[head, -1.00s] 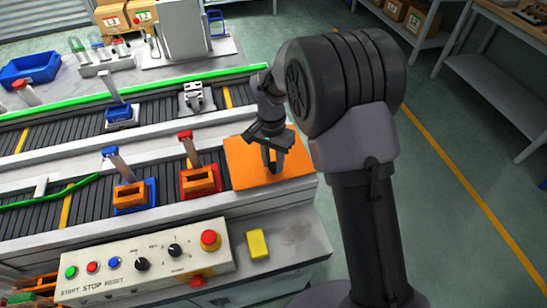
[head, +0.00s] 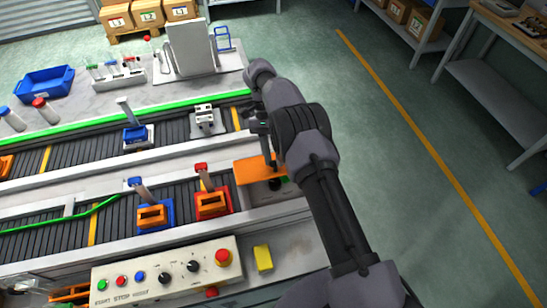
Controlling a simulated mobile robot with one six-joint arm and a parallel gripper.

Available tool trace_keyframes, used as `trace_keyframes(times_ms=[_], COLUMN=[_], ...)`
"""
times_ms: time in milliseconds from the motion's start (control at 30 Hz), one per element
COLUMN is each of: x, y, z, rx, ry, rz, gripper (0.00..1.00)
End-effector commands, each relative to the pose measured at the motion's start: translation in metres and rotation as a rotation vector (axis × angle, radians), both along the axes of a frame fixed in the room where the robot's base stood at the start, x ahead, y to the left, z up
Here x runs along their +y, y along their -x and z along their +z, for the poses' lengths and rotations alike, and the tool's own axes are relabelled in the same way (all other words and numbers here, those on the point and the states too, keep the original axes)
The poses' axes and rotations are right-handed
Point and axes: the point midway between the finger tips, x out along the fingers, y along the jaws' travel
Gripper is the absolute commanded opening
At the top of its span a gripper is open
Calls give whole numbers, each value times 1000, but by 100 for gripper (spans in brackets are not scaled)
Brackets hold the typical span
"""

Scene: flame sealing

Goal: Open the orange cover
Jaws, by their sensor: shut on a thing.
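The orange cover (head: 252,172) is at the right end of the nearer conveyor. It is partly raised, and a grey panel area shows below and to the right of it. My gripper (head: 269,157) is at the cover's right part, shut on it with the fingers pointing down. A dark round part (head: 274,184) and a bit of green show in the uncovered area. The rest under the cover is hidden by it and by my arm.
Blue (head: 152,215) and red (head: 211,202) fixtures with orange blocks stand left of the cover. The control panel (head: 170,272) and a yellow block (head: 263,258) are in front. The floor to the right is clear.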

Motion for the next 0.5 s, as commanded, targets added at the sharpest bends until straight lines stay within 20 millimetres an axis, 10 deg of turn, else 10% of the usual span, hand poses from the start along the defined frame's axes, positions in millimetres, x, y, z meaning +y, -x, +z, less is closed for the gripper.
trace_keyframes(times_ms=[467, 500], x=[0, 0], y=[-1, -1], z=[2, 2], rx=[14, 14], ry=[3, 3], rz=[1, 1], gripper=[0, 30])
